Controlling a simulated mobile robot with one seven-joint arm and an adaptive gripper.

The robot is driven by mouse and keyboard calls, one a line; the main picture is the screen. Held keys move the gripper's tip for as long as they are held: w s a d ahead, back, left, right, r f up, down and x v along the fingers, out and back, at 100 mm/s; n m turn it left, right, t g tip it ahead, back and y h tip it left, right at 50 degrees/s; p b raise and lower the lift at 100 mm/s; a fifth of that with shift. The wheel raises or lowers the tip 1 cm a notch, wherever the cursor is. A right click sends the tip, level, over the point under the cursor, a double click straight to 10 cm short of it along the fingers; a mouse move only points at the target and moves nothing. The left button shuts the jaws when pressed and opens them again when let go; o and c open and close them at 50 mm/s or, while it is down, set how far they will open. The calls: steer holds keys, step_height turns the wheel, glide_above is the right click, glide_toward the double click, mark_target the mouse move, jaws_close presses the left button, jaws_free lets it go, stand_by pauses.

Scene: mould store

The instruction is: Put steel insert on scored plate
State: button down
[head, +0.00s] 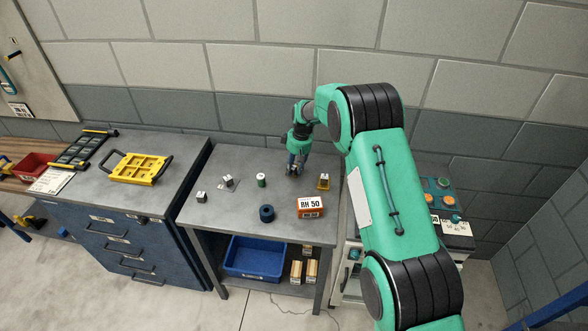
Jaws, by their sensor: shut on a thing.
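My gripper (292,171) is low over the back right part of the grey bench. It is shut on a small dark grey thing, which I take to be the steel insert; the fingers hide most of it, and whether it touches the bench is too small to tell. I cannot make out the scored plate for certain. A small grey piece with a pale block (228,181) lies at the back left. A small grey block with a pale top (201,197) stands at the left edge.
A blue bin (255,258) is on the shelf below. A yellow tray (140,167) lies on the drawer cabinet at left.

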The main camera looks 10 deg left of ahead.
steer(key=shift+f, duration=0.2)
steer(key=c, duration=1.3)
jaws_free()
steer(key=r, duration=0.4)
steer(key=d+r, duration=0.1)
steer(key=r, duration=0.3)
steer(key=r+p, duration=0.1)
steer(key=r, duration=0.3)
steer(key=shift+s+d, duration=0.25)
steer(key=shift+d, duration=0.15)
steer(key=shift+r, duration=0.1)
